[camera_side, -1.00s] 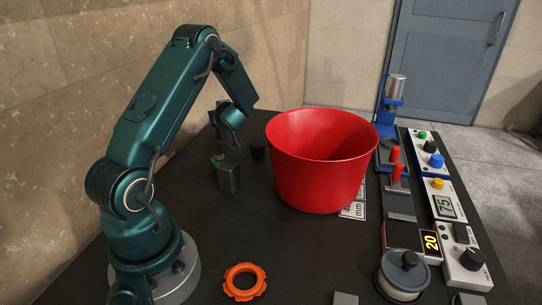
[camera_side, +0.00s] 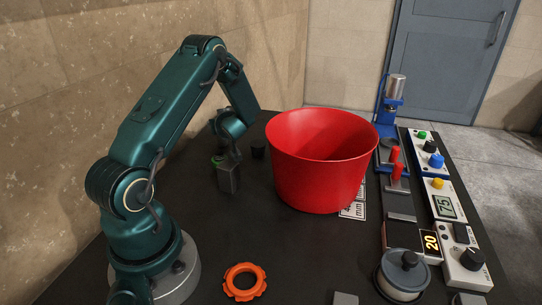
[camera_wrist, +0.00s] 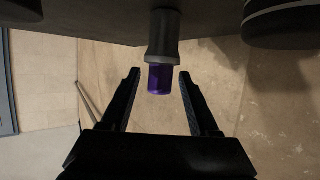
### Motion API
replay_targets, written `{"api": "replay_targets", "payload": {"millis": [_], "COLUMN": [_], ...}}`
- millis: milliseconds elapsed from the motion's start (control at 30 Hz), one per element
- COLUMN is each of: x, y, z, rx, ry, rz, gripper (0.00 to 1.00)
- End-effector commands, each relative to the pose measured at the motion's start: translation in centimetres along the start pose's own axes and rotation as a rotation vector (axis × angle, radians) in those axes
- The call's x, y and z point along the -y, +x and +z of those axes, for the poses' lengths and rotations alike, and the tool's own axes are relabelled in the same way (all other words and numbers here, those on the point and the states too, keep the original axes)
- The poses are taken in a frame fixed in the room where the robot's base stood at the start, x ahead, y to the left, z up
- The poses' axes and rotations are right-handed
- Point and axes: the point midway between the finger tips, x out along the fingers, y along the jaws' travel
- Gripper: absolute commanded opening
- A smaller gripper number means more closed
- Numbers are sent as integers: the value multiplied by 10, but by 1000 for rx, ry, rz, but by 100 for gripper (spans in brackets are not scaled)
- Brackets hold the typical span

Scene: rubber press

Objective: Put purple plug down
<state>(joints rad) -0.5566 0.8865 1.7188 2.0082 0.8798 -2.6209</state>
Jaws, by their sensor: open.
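My gripper (camera_wrist: 160,74) is open, with one finger on each side of the plug and a visible gap to both. The plug cannot be made out in the side view.
A large red bucket (camera_side: 318,175) stands right of my gripper. An orange ring (camera_side: 244,282) lies at the front. A blue press (camera_side: 392,110) and control boxes (camera_side: 445,205) line the right side.

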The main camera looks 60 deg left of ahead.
Motion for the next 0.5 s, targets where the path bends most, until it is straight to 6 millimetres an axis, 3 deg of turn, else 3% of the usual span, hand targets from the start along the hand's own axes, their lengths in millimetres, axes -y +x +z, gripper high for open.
{"api": "replay_targets", "payload": {"millis": [167,300,500], "x": [-1,-1,0], "y": [-11,-35,-45], "z": [-3,-3,-37], "rx": [0,-1,-5], "ry": [1,3,-7], "rz": [3,5,1], "gripper": [61,61,61]}}
